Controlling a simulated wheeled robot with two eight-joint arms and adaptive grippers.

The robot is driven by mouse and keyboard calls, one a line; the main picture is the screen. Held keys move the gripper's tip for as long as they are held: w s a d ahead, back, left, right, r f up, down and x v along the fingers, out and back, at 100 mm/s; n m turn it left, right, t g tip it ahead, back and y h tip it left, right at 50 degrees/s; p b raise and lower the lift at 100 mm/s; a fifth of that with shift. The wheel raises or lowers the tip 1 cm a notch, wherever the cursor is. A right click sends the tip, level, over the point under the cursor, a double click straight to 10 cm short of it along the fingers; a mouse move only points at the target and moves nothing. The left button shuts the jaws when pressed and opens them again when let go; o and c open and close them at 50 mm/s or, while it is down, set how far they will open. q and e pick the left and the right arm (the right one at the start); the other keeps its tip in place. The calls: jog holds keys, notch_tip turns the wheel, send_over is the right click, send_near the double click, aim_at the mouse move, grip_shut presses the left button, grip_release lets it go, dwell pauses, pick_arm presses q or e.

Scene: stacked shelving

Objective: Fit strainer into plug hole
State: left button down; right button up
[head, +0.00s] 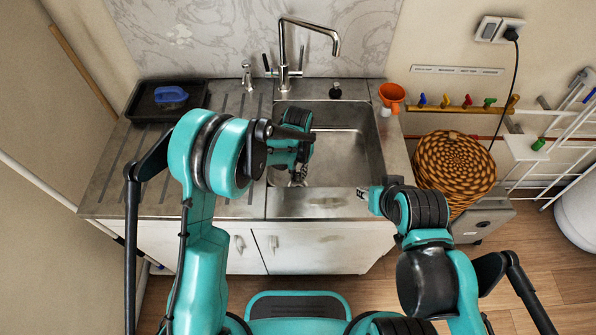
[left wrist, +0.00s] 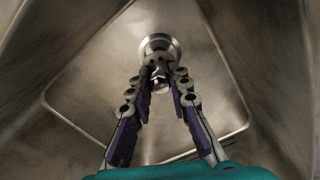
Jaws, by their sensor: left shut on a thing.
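My left gripper (head: 297,182) reaches down into the sink (head: 350,135) at its left side. In the left wrist view, its fingertips (left wrist: 160,68) are closed in on a small shiny metal piece, the strainer (left wrist: 160,76). A round metal ring, which looks like the plug hole (left wrist: 160,42), shows right behind the fingertips on the sink floor. The fingers hide part of both, and I cannot tell whether the strainer is seated in the hole or above it. My right gripper (head: 366,195) is over the sink's front right edge, away from the strainer; its jaws are too small to read.
A tap (head: 285,70) stands behind the sink. A black tray (head: 150,100) with a blue item (head: 171,97) lies at the back left of the drainer. An orange cup (head: 391,96) stands at the back right. A wicker basket (head: 455,165) stands right of the counter.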

aim_at(298, 178)
pick_arm(q)
jog(key=shift+f+b, duration=1.35)
jog(key=shift+f, duration=0.65)
jog(key=shift+b, duration=0.4)
jog(key=shift+f+b, duration=0.95)
jog(key=shift+f, duration=0.15)
jog(key=c, duration=1.3)
grip_release()
jog(key=shift+c, duration=0.2)
jog(key=shift+r, duration=0.1)
notch_tip(298, 178, up, 12)
jog(key=shift+f, duration=0.1)
